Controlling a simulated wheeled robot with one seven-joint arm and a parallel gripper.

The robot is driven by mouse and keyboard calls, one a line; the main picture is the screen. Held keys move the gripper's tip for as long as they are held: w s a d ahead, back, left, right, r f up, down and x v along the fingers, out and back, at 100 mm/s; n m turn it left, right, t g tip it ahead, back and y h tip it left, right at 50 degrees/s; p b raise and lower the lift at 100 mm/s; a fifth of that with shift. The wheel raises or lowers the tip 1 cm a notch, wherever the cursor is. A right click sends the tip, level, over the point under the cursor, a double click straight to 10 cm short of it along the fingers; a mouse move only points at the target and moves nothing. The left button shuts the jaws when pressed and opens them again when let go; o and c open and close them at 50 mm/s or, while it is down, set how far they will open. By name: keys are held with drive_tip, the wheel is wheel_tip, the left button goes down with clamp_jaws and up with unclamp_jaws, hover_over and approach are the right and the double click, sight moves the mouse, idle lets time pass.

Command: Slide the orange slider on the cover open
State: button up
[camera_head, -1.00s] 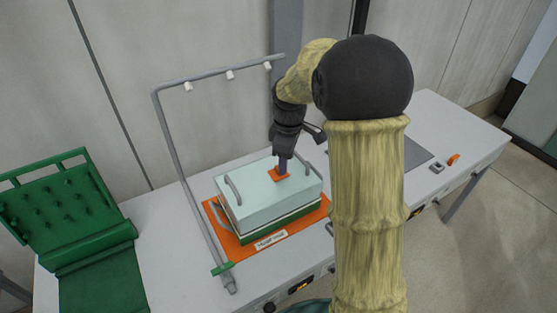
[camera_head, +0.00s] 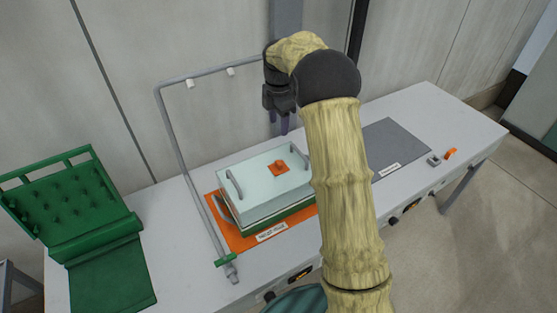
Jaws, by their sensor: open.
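The cover (camera_head: 255,190) is a pale box lid with a grey handle at its left end and another at its right end. It sits on a green base on an orange mat (camera_head: 228,232). The orange slider (camera_head: 279,168) is a small piece with a raised knob on the cover's top, toward the back right. My gripper (camera_head: 279,126) is open and empty. It hangs above and behind the slider in the picture, apart from it. My arm hides the cover's right end.
A grey pipe frame (camera_head: 180,160) with white nozzles stands at the left and behind the cover. A green pegged rack (camera_head: 70,205) stands at far left. A grey mat (camera_head: 392,145) and a small orange part (camera_head: 450,153) lie on the bench at right.

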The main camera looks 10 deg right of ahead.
sight(279, 162)
wheel_tip(279, 162, down, 17)
drive_tip(key=p, duration=0.4)
drive_tip(key=shift+s, duration=0.1)
drive_tip(key=shift+r, duration=0.1)
clamp_jaws()
